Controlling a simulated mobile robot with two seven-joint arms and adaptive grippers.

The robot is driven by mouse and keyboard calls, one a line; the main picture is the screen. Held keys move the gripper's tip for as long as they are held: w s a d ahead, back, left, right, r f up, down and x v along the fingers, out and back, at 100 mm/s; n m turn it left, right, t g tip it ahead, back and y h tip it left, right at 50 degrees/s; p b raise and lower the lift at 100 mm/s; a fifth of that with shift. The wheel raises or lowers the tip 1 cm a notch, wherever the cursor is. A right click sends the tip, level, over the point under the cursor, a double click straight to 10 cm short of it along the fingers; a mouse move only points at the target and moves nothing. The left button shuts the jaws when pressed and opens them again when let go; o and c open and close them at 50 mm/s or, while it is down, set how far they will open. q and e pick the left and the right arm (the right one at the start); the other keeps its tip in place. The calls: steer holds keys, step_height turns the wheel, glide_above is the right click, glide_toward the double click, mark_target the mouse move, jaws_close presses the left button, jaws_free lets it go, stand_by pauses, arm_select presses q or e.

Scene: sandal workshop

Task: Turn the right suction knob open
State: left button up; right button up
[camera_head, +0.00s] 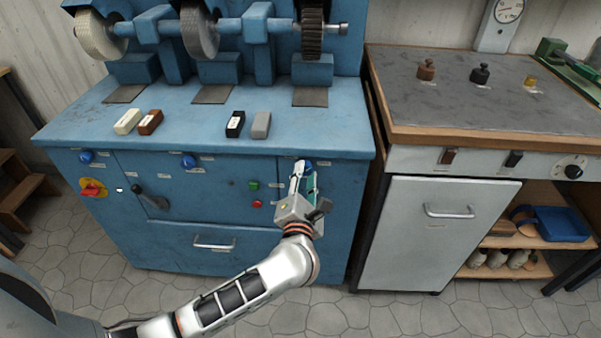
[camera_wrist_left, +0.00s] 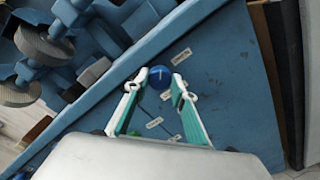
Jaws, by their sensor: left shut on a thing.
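The right suction knob (camera_wrist_left: 160,77) is a round blue knob on the front of the blue grinding machine (camera_head: 335,140). A small light mark shows on its face in the left wrist view, but its angle on the panel is hard to read. My left gripper (camera_head: 303,170) reaches up to it from below. In the left wrist view, the fingertips (camera_wrist_left: 161,82) sit on either side of the knob, shut on it. In the head view the gripper hides most of this knob. My right gripper is not in view.
Two more blue knobs, left (camera_head: 86,156) and middle (camera_head: 189,160), sit along the same panel. A red-and-yellow switch (camera_head: 92,188), a black lever (camera_head: 151,198) and green (camera_head: 253,185) and red (camera_head: 257,204) buttons are lower. A white cabinet (camera_head: 440,235) stands to the right.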

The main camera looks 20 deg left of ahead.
arm_select(q)
steer(key=shift+r+m+p, duration=0.5)
steer(key=shift+p, duration=0.05)
steer(key=m+p, duration=0.2)
steer(key=p, duration=0.1)
steer(key=shift+f+m, duration=0.1)
steer(key=shift+m, duration=0.2)
steer(key=m+p, duration=0.1)
steer(key=p, duration=0.1)
steer(key=m+p, duration=0.2)
steer(key=shift+f+y, duration=0.25)
steer(key=shift+y, duration=0.05)
steer(key=shift+m+p, duration=0.35)
steer(key=shift+m, duration=0.15)
steer(key=shift+d+f+m+p, duration=0.1)
steer(key=shift+f+m+p, duration=0.2)
steer(key=shift+m+p, duration=0.8)
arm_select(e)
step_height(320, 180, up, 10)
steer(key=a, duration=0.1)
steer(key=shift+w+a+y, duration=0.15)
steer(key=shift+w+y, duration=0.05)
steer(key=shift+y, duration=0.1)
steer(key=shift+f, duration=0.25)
arm_select(q)
steer(key=o, duration=1.1)
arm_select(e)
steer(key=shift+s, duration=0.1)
arm_select(q)
steer(key=shift+s, duration=0.1)
